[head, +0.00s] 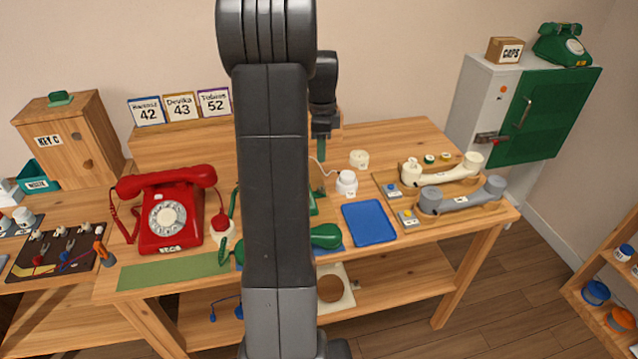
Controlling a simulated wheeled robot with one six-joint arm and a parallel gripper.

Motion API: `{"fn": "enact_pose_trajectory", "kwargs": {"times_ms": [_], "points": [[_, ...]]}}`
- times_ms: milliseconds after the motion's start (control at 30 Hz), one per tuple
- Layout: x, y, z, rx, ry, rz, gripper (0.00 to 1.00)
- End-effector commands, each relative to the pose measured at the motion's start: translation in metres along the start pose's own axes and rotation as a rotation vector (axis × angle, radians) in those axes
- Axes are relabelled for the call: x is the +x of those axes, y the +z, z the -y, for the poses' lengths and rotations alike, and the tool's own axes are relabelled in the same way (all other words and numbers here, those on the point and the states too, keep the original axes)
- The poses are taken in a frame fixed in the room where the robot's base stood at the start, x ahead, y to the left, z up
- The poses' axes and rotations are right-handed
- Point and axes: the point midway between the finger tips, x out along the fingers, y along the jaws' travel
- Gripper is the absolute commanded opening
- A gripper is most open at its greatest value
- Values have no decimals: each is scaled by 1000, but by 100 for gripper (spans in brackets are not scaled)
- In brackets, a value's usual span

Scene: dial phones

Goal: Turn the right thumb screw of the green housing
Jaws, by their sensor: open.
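A green phone body (315,203), which looks like the green housing, stands on the workbench (410,150). It is almost wholly hidden behind my arm; only a sliver shows to the right of the arm. I cannot make out its right thumb screw. A green handset (326,236) lies in front of it, its middle also hidden by the arm. My gripper (322,150) points down above and behind the visible green sliver, open and apart from it. Its fingertips are small and hard to tell in this view.
A red dial phone (168,215) stands at the left. A white jar (346,184), a blue tray (369,223) and cream and grey handsets (462,195) on a wooden board are at the right. A grey cabinet (488,90) with a green door stands at the back right.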

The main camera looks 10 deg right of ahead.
Motion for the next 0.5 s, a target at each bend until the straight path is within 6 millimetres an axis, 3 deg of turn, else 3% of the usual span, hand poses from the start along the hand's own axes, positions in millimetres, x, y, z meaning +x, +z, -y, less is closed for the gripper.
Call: {"fn": "enact_pose_trajectory", "kwargs": {"times_ms": [500], "points": [[101, 0, -2, -3, 4, 0, 41]]}}
